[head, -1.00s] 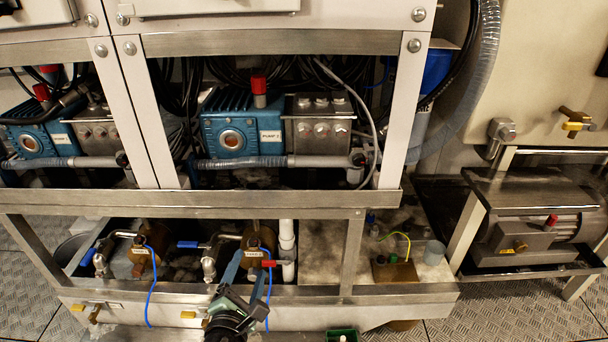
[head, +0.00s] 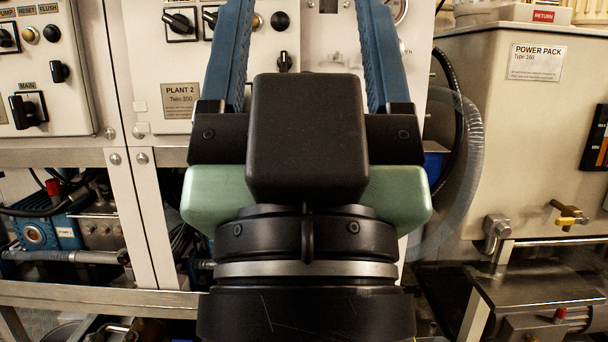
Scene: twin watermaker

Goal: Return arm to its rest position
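My gripper (head: 305,15) fills the middle of the head view, close to the camera and pointing up. Its two blue fingers are wide apart, with nothing seen between them. The fingertips run out past the top edge. Its dark body and green sides hide much of the machine behind it. The rest of my arm runs down out of the bottom of the view.
Behind stands the watermaker frame with the PLANT 2 panel (head: 181,100), a knob panel (head: 45,75) at left and a blue pump (head: 36,232) below. At right are the power pack (head: 535,110), a yellow-handled valve (head: 569,216) and a clear hose (head: 467,150).

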